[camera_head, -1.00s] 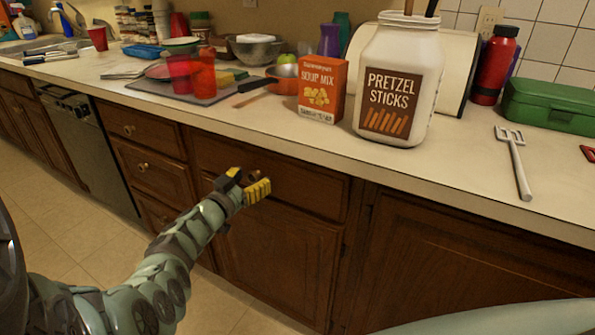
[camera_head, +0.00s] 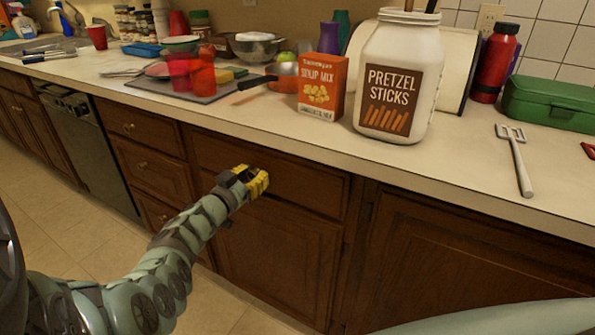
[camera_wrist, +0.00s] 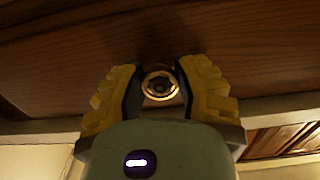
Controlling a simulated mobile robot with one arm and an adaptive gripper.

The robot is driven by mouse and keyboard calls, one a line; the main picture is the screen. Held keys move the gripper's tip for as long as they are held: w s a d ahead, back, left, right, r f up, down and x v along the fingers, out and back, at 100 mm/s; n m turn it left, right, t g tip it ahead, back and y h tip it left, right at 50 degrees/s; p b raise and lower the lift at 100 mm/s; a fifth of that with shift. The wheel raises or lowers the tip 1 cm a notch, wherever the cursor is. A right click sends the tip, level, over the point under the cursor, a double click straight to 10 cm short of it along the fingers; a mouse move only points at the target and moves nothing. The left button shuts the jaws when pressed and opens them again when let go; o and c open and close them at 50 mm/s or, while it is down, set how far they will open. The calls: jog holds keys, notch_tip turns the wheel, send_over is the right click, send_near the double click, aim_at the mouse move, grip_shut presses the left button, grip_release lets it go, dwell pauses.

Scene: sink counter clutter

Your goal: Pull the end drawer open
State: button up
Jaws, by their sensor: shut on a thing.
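The end drawer (camera_head: 305,187) is the wide dark wooden drawer under the counter, to the right of the narrower drawer stack. Its front looks flush with the cabinet. My gripper (camera_head: 258,180) is at the middle of this drawer front. In the wrist view, my gripper (camera_wrist: 160,88) has its yellow fingers on both sides of a round brass knob (camera_wrist: 160,86), shut on it. The drawer front (camera_wrist: 230,35) fills the upper part of that view. In the head view the fingers hide the knob.
A stack of narrower drawers with knobs (camera_head: 150,165) and a dishwasher (camera_head: 88,145) stand to the left. A cabinet door (camera_head: 270,255) is below the drawer. The counter above holds a soup mix box (camera_head: 321,88), a pretzel jar (camera_head: 398,80) and a spatula (camera_head: 517,160).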

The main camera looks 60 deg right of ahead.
grip_shut()
